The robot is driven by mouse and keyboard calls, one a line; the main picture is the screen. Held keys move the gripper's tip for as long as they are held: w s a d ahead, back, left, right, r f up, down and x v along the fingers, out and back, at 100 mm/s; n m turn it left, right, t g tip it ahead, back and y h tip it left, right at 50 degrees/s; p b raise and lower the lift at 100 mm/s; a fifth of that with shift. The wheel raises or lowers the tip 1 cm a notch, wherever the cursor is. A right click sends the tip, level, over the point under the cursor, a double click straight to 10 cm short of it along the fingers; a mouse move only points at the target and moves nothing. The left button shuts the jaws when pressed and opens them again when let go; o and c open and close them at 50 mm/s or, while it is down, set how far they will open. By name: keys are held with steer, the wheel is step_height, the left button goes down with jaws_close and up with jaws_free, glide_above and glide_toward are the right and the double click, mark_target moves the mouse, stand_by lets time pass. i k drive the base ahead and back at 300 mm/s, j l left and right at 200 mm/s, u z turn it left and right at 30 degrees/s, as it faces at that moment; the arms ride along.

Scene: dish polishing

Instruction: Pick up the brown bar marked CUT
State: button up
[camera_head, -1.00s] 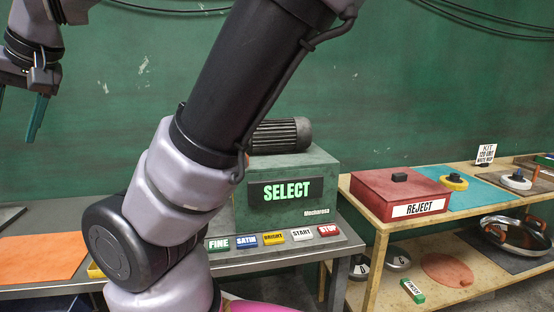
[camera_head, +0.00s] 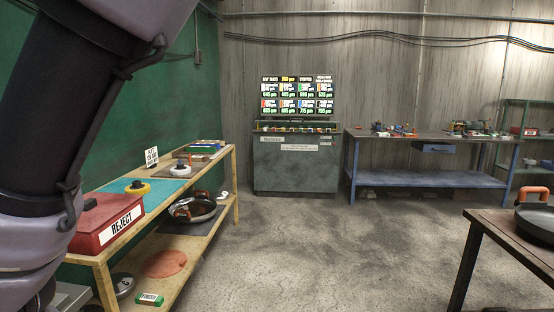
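No bar that I can read as CUT shows. Small coloured bars lie on a tray (camera_head: 207,147) at the far end of the wooden bench (camera_head: 222,160) on the left. They are too small to read, and I cannot tell whether a brown one is among them. More small blocks stand in a row (camera_head: 295,128) on the grey-green cabinet at the back, also unreadable. My gripper is out of view; only my arm crosses the upper left.
A blue-legged table (camera_head: 430,178) stands at the back right. The middle floor (camera_head: 300,250) is clear.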

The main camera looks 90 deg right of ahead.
mark_target(196, 158)
steer(key=z, duration=2.55)
steer(key=u, duration=0.4)
steer(key=i+l+u, duration=0.5)
steer(key=l+u, duration=0.25)
steer(key=i+l+u, duration=0.1)
steer(key=l, duration=0.4)
steer(key=i+l+u, duration=0.1)
steer(key=l, duration=0.4)
steer(key=i+l+u, duration=0.1)
steer(key=i+l, duration=0.15)
steer(key=l, duration=0.25)
steer(key=i+l, duration=0.1)
steer(key=l, duration=0.4)
steer(key=i+l+u, duration=0.15)
steer(key=l, duration=0.4)
steer(key=i+l, duration=0.1)
steer(key=l, duration=0.5)
steer(key=i+l, duration=0.1)
steer(key=l, duration=0.5)
steer(key=i+l, duration=0.1)
steer(key=l, duration=0.55)
